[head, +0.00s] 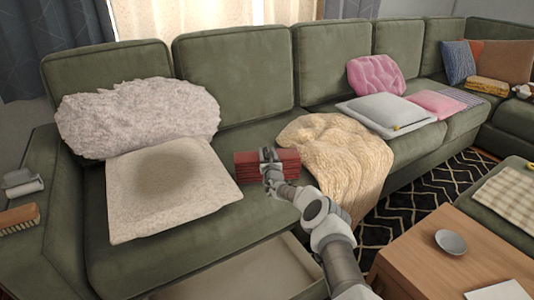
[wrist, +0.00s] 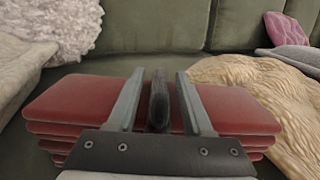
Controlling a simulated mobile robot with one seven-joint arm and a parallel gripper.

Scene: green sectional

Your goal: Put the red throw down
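The red throw (head: 247,166) is a neatly folded stack of red layers with a dark band or handle at its middle. In the wrist view the red throw (wrist: 85,103) spreads out to both sides of my gripper (wrist: 161,78). In the head view the throw is in front of the green sofa (head: 235,72), over the seat between a cream cushion and a tan blanket. Whether its underside touches the seat is hidden.
The cream cushion (head: 170,185) and a fluffy pillow (head: 137,115) lie left. The tan blanket (head: 345,160) drapes over the seat at right, near a grey cushion (head: 385,115). A wooden table (head: 455,265) stands front right. Bare green seat shows around the throw.

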